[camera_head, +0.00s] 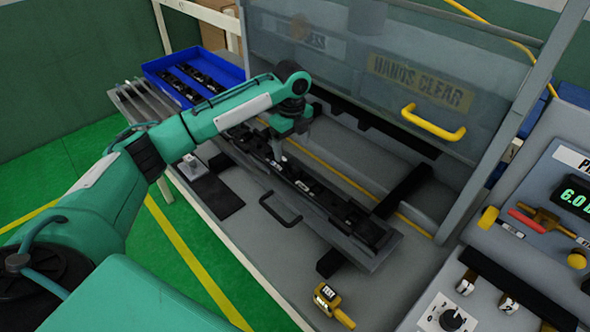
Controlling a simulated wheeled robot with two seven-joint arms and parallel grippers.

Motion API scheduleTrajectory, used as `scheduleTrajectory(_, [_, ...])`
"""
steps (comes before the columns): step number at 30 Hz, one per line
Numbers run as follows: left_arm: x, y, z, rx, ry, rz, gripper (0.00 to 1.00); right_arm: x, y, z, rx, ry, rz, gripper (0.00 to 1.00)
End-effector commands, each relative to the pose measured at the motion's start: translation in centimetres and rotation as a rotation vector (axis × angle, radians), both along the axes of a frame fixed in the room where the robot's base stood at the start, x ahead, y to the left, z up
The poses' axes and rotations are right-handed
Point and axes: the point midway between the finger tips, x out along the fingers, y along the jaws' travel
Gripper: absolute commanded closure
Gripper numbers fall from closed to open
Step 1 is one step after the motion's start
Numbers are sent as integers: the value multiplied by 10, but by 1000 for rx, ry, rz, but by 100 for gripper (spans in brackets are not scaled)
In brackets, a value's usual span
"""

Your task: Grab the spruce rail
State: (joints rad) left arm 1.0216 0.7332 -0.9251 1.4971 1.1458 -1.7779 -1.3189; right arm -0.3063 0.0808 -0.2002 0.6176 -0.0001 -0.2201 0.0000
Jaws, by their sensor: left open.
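My left arm reaches in from the left, and its gripper (279,150) points down over the long grey-and-black fixture (372,262), near its far-left part. The jaws are open; I cannot tell whether they touch anything below. Dark strips with small fittings lie along this fixture, partly hidden by the gripper. A blue tray (160,64) at the back left holds more dark rail-like parts (207,79). I cannot tell by colour which part is the spruce rail. My right gripper is not in view.
A clear guard marked HANDS CLEAR with a yellow handle (433,123) stands raised behind the fixture. A black handle (280,208) is on the fixture's front. A yellow handheld device (332,304) lies at the front. Tools and a control panel (572,195) are at the right.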

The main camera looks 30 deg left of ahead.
Motion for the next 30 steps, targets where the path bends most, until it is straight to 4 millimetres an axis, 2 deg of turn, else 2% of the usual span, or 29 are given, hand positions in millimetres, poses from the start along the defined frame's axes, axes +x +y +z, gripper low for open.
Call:
scheduleTrajectory(1, [-1,0,-8,1,3,0,20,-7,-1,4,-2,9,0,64])
scheduleTrajectory(4, [0,0,-22,1,2,1,20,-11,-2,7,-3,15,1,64])
scheduleTrajectory(9, [0,-1,-33,0,1,0,20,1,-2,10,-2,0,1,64])
scheduleTrajectory(14, [-3,-5,-49,1,2,0,20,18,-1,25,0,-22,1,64])
scheduleTrajectory(21, [-4,-7,-81,1,1,1,20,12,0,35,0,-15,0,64])
scheduleTrajectory(29, [-4,-7,-85,1,-1,0,20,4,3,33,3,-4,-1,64])
scheduleTrajectory(30, [-4,-7,-85,1,-1,0,26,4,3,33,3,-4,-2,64])
